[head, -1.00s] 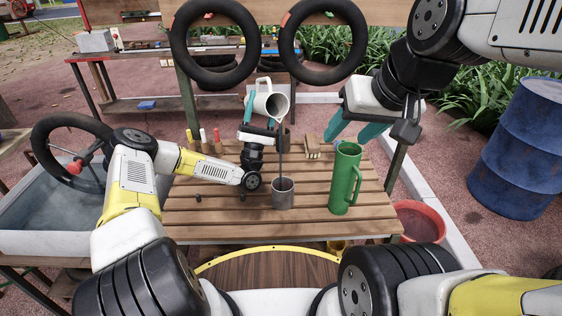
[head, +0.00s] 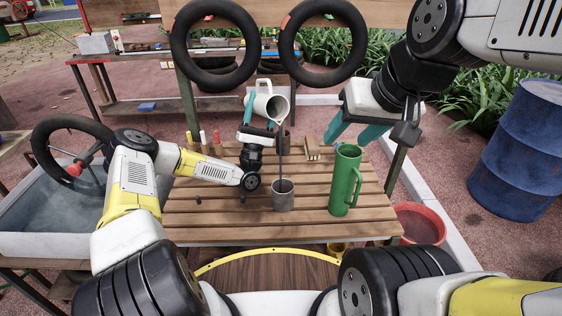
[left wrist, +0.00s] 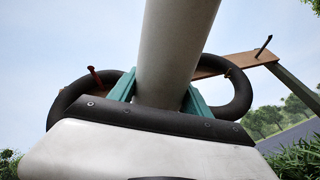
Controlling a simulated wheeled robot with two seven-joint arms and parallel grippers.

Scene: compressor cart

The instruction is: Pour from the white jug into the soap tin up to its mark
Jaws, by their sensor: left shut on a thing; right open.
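The white jug (head: 263,103) is held above the table, tipped with its mouth to the right and down. A thin dark stream (head: 280,155) runs from its lip down into the grey soap tin (head: 283,201), which stands upright on the slatted table. The tin's mark and fill level cannot be made out. My left gripper (head: 261,113) is shut on the jug; in the left wrist view the jug's pale body (left wrist: 175,50) sits between the teal fingers. My right gripper (head: 353,134) is open and empty, above the table's back right.
A green jug (head: 345,182) stands on the table (head: 225,225) just right of the tin. A brush-like block (head: 309,149) and several small bottles (head: 203,138) are toward the back. A blue barrel (head: 520,150) and a red tub (head: 420,224) are on the right. The table's front left is mostly clear.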

